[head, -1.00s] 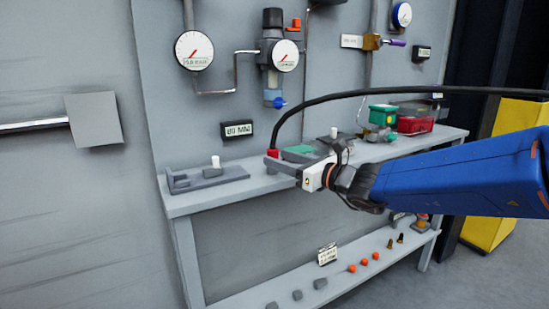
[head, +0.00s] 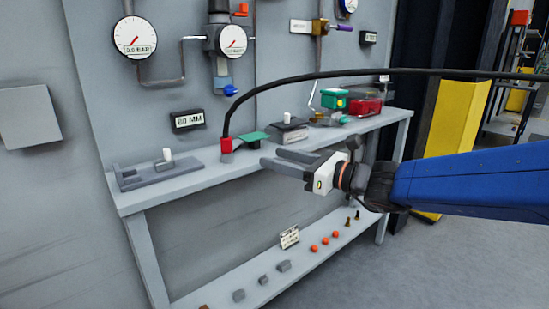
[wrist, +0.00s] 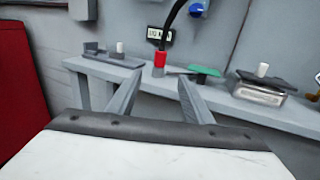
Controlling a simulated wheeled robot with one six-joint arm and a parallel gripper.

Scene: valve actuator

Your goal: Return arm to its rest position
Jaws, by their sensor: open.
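My gripper (head: 275,159) is open and empty in the head view, its grey fingers pointing left in front of the workbench (head: 128,196). In the wrist view my gripper (wrist: 155,92) shows two spread fingers with a gap between them. Beyond them, the red fitting (wrist: 159,62) with a black hose rising from it stands on the bench. The red fitting (head: 226,151) also shows in the head view, left of the fingers and apart from them.
A grey fixture with a white peg (head: 160,171) sits on the bench's left end. A green plate (head: 252,139), a green box (head: 333,98) and a red box (head: 366,106) are farther right. Small parts lie on the lower shelf (head: 240,288). A yellow cabinet (head: 455,130) stands right. Open floor lies in front.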

